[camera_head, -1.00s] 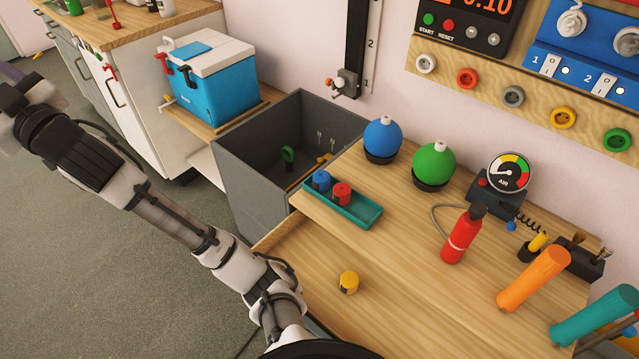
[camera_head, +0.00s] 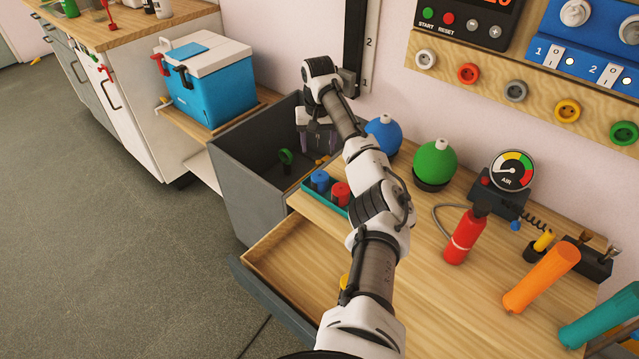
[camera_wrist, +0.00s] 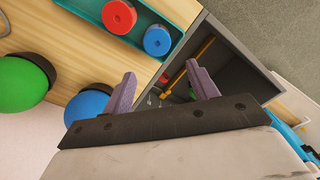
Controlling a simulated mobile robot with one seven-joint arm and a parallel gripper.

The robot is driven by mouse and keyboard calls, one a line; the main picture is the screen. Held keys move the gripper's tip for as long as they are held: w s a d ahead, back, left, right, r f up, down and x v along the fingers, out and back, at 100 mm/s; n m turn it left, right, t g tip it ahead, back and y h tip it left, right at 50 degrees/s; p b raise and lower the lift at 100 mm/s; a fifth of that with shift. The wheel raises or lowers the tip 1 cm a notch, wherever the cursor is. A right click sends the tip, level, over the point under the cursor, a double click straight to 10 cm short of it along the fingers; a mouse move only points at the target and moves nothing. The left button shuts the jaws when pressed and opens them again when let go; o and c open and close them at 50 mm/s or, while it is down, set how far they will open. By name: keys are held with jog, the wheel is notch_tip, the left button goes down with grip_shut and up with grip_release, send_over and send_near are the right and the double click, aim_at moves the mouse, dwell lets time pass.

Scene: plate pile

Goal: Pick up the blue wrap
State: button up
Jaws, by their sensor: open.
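The blue wrap (camera_head: 320,181) is a small blue roll standing in the teal tray (camera_head: 335,207), beside a red roll (camera_head: 340,193). In the wrist view the blue wrap (camera_wrist: 157,40) lies ahead of the fingers, near the tray's end, with the red roll (camera_wrist: 119,17) to its left. My gripper (camera_head: 318,150) is over the grey bin, behind the tray in the head view. In the wrist view its two purple fingers (camera_wrist: 160,80) are spread and empty, apart from the blue wrap.
The grey bin (camera_head: 234,183) holds a green-handled item (camera_head: 286,158). A blue ball (camera_head: 384,134) and a green ball (camera_head: 434,163) stand near the tray. A yellow roll (camera_head: 345,283) is mostly hidden behind my arm. An open drawer (camera_head: 285,262) is at the bench front.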

aim_at(320, 176)
jog(key=f, duration=0.5)
jog(key=f+p, duration=0.1)
jog(key=f, duration=0.1)
jog(key=shift+s+d+f, duration=0.15)
jog(key=shift+d+f, duration=0.25)
jog(key=shift+a+f+p, duration=0.2)
jog(key=shift+f+p, duration=0.5)
jog(key=shift+f, duration=2.35)
jog(key=shift+c, duration=0.3)
jog(key=c, duration=0.7)
jog(key=shift+r, duration=0.1)
notch_tip(320, 176, up, 20)
jog(key=shift+f+b, duration=0.1)
jog(key=shift+b, duration=1.15)
